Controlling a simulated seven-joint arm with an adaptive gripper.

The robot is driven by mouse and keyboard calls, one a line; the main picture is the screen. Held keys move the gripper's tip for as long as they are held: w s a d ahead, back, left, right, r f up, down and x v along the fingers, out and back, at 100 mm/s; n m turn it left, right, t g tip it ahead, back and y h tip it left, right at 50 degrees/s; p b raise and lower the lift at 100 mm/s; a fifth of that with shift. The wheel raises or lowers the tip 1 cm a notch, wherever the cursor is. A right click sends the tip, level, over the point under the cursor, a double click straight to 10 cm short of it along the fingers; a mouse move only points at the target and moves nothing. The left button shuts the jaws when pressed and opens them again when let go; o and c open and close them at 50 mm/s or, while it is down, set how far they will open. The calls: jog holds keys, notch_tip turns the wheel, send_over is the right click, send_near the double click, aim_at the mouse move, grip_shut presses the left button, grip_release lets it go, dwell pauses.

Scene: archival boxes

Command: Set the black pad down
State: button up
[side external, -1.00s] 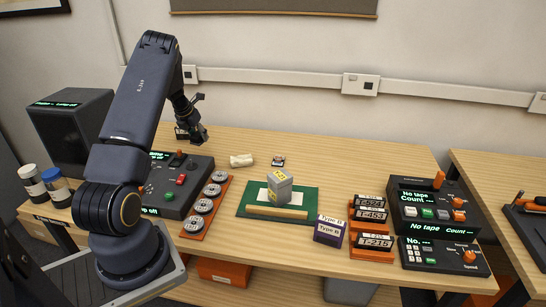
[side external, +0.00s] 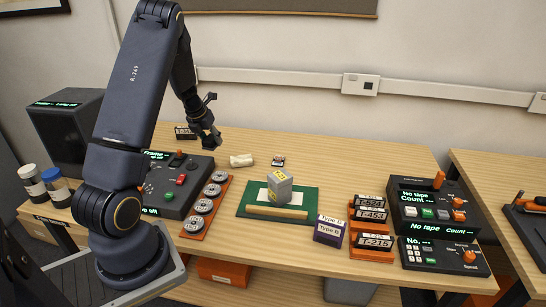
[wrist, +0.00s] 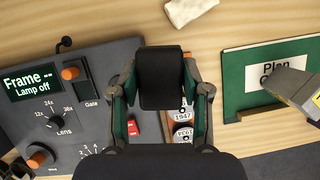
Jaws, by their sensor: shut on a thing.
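The black pad (wrist: 160,75) shows in the wrist view between the two fingers of my gripper (wrist: 160,98), which is shut on it. In the side view my gripper (side external: 210,142) hangs above the wooden table, behind the panel with grey discs and left of the cream roll; the pad is hard to tell from the dark fingers there. In the wrist view the pad hides part of the disc panel and the table beneath.
The cream roll (side external: 241,160) and a small dark item (side external: 278,161) lie behind the green board (side external: 247,209), which carries a grey block (side external: 279,187). The frame console (side external: 176,186) and disc panel (side external: 192,226) stand at left. Bare table (side external: 330,165) lies at back right.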

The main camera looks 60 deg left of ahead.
jog(key=w+d+m+h, duration=0.1)
jog(key=w+d+m, duration=0.1)
jog(key=w+d, duration=0.6)
jog(key=w+d+m+h, duration=0.1)
jog(key=w+d+m, duration=0.25)
jog(key=d, duration=0.95)
jog(key=w+d+m, duration=0.2)
jog(key=w+d, duration=0.4)
jog(key=d, duration=0.4)
send_near(337, 187)
jog(key=shift+w+a+f+t, duration=0.1)
jog(key=shift+w+f+t, duration=0.15)
jog(key=shift+f, duration=0.3)
jog(key=shift+w+f+t, duration=0.15)
jog(key=shift+w+f, duration=0.1)
jog(key=shift+f, duration=0.25)
jog(key=shift+w+f, duration=0.3)
jog(key=shift+f, duration=0.05)
jog(key=shift+w+f, duration=0.1)
jog(key=shift+f, duration=1.5)
jog(key=shift+f, duration=0.15)
jog(key=o, duration=1.1)
jog(key=shift+o, duration=0.2)
